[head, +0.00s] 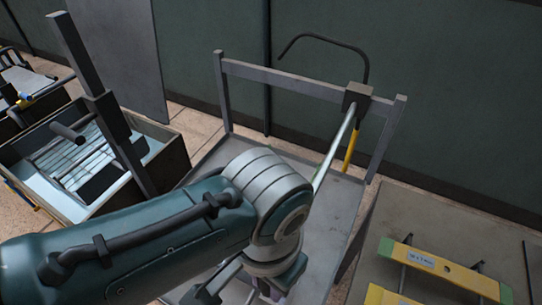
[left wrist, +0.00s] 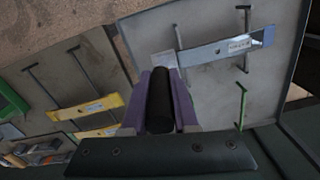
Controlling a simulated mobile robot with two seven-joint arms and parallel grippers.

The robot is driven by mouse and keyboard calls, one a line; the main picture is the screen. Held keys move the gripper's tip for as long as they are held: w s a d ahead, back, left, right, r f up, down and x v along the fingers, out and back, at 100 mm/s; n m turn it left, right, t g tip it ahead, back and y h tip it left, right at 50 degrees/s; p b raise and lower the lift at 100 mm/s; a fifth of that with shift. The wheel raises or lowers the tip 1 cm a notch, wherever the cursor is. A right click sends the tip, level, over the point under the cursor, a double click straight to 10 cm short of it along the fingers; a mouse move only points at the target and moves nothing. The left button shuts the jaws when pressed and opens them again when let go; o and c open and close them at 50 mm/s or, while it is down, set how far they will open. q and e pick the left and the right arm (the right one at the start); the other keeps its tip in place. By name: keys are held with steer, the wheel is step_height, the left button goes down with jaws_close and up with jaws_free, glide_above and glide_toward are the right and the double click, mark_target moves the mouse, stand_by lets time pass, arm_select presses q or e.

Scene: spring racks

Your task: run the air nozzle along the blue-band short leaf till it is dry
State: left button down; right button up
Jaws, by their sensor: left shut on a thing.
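The blue-band short leaf (left wrist: 215,50) lies across thin dark bars on a grey bench top in the left wrist view. It is grey with a blue end and a white label. I cannot tell whether its surface is wet. In the head view my arm hides it. My left gripper (left wrist: 160,102) has purple fingers shut on a black cylinder, the air nozzle (left wrist: 160,92), which points towards the bench below the leaf in the picture. In the head view the left gripper (head: 264,291) is at the bottom, mostly hidden by my wrist. My right gripper is out of view.
A grey frame (head: 290,83) rises behind the bench, with a dark block, a curved hook and a pale rod or hose. Right of it, a table (head: 410,212) holds a yellow leaf (head: 437,264) with green ends. A water-filled tank (head: 170,165) stands at left.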

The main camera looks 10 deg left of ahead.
arm_select(q)
steer(key=shift+s+d, duration=0.1)
steer(key=shift+d, duration=0.35)
steer(key=c, duration=0.7)
jaws_free()
steer(key=shift+a, duration=0.1)
step_height(320, 180, up, 8)
steer(key=shift+r+p, duration=0.25)
steer(key=shift+p, duration=0.75)
steer(key=shift+r, duration=0.8)
